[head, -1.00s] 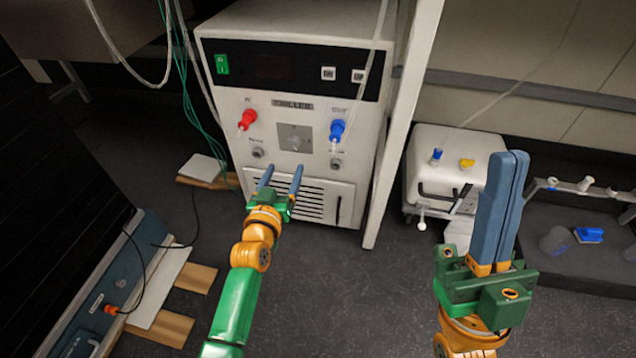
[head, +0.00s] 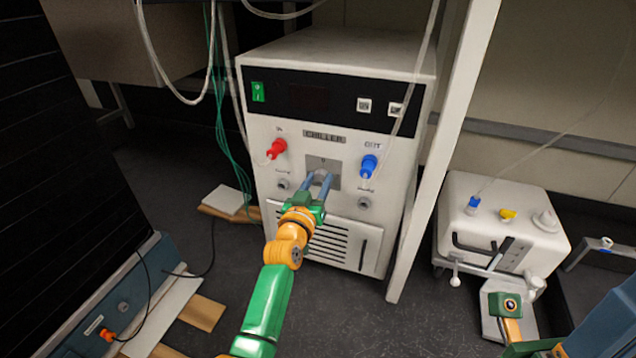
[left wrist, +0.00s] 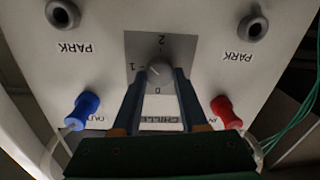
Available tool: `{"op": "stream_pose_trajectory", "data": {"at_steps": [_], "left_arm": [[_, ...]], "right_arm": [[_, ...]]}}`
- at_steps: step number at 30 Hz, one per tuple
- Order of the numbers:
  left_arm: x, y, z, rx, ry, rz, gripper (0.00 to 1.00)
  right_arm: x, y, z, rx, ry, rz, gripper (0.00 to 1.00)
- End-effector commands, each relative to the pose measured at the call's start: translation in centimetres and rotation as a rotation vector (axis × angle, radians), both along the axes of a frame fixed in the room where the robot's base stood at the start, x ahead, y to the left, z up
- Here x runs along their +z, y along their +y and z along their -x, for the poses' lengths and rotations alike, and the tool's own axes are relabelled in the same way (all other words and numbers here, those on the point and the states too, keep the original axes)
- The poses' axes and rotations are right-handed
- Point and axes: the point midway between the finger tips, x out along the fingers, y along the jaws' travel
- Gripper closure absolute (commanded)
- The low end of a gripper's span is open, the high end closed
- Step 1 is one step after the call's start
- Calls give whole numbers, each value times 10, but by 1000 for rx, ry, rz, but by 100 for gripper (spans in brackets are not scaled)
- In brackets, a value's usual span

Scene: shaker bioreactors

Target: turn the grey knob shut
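The grey knob (head: 321,174) sits on a square grey plate in the middle of the white chiller's front (head: 262,205). In the left wrist view the knob (left wrist: 161,76) appears upside down, with marks 0, 1 and 2 around it. I cannot tell clearly which mark it points to. My left gripper (head: 317,182) is at the plate. Its blue fingers (left wrist: 161,82) stand apart, one on each side of the knob; I cannot tell whether they touch it. My right gripper (head: 608,322) is cut off at the lower right, its fingertips out of view.
A red fitting (head: 277,148) and a blue fitting (head: 369,166) flank the knob plate, with hoses hanging nearby. A white post (head: 440,150) stands at the chiller's right. A white box (head: 500,218) is farther right. Open floor lies in front.

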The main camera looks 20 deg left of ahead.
Motion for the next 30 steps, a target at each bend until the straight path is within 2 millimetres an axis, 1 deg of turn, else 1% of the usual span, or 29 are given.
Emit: {"op": "stream_pose_trajectory", "data": {"at_steps": [1, 2, 3, 4, 11, 17, 23, 30], "left_arm": [[0, 0, 0, 1, 0, 0, 75], [0, 0, 0, 1, 0, 0, 84], [0, 0, 0, 1, 0, 0, 94], [0, 0, 0, 1, 0, 0, 100], [0, 0, 0, 1, 1, 14, 100], [2, 1, 0, 1, 4, 92, 100], [3, 1, 0, 1, 10, 247, 100], [2, 2, 0, 2, 17, 476, 100]], "right_arm": [[0, 0, 0, 0, 0, 0, 100], [0, 0, 0, 0, 0, 0, 100], [0, 0, 0, 0, 1, 0, 100], [0, 0, 0, 0, 1, 0, 100], [2, 0, 0, 0, 1, 0, 100], [8, 1, -2, -4, 16, 5, 100], [13, 3, -5, -11, 66, 23, 100], [15, 7, -10, -17, 126, 50, 100]]}}
